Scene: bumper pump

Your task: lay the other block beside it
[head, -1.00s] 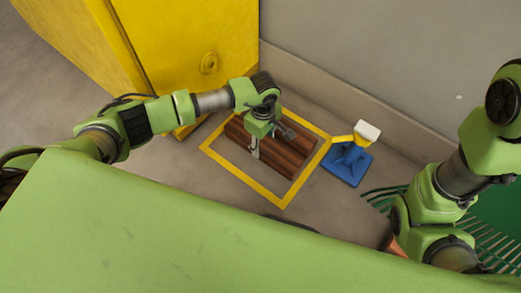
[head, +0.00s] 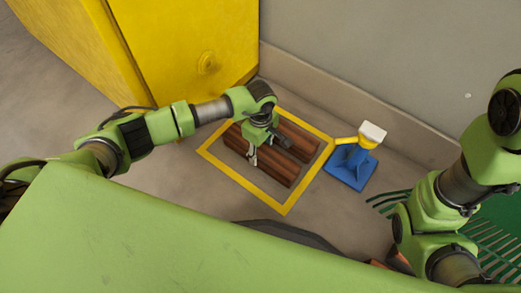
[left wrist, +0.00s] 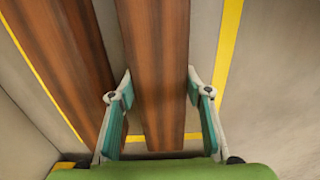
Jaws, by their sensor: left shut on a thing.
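Two long brown wooden blocks lie roughly parallel inside a yellow outlined square (head: 238,181) on the floor. My left gripper (head: 252,157) is shut on the nearer block (head: 273,172), its fingers on the block's two long sides. In the left wrist view the held block (left wrist: 155,60) runs between the fingers of my left gripper (left wrist: 160,100). The other block (head: 298,138) lies beyond it, with a narrow gap between them, and shows at the left of the wrist view (left wrist: 62,50). I cannot tell whether the held block touches the floor. My right gripper is out of view.
A blue stand with a yellow arm and white top (head: 352,165) is just right of the square. A yellow cabinet (head: 185,50) stands behind on the left, and a grey wall (head: 390,60) behind. A green slatted thing (head: 487,240) lies near my right arm.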

